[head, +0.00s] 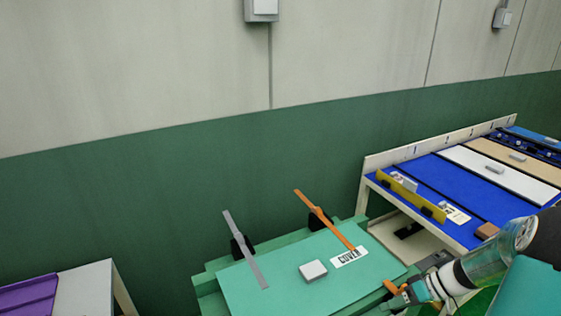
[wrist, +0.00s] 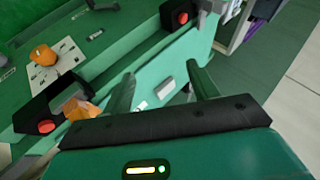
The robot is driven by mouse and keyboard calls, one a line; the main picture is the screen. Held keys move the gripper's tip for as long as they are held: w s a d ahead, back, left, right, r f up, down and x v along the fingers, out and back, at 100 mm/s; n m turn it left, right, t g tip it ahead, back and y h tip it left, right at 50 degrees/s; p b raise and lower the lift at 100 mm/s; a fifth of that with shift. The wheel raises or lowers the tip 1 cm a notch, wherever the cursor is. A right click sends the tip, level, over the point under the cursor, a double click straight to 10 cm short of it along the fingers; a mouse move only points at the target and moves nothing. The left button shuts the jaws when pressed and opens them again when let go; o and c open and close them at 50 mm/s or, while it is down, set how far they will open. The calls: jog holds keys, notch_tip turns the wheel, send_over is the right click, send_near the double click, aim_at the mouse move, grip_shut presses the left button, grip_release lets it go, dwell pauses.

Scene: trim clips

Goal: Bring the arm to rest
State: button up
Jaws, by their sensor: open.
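My gripper (wrist: 163,85) shows in the wrist view as two dark green fingers standing apart. Nothing is held between them; a small pale block (wrist: 166,70) lies on the green surface beyond. In the head view my arm reaches in from the lower right, beside the green cover panel (head: 260,270) with its "COVER" label (head: 349,257). I cannot make out the fingertips clearly there. A grey strip (head: 245,250) and an orange strip (head: 325,220) lie over the panel's far edge. A white block (head: 313,271) rests on the panel.
A blue-topped table (head: 420,205) with a yellow bar (head: 411,195) and pale panels stands at the right, close to my arm. A purple item (head: 28,295) lies on a grey table at the lower left. The wrist view shows black blocks with red buttons (wrist: 182,17) and open floor (wrist: 270,70).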

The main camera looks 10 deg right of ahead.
jog(key=s+a+r+g+h, duration=0.1)
jog(key=s+a+r+h, duration=0.15)
jog(key=a+r, duration=0.45)
jog(key=s+a+r+h, duration=0.1)
jog(key=a+r+h, duration=0.2)
jog(key=a+r, duration=0.4)
jog(key=s+a+r+m+t+h, duration=0.2)
jog(key=s+a+r+t+h, duration=0.1)
jog(key=s+a+r, duration=0.3)
notch_tip(320, 180, up, 4)
jog(key=s+t, duration=0.1)
jog(key=s, duration=0.1)
jog(key=shift+s+a+m, duration=0.3)
jog(key=shift+a+m, duration=0.05)
jog(key=shift+m, duration=0.05)
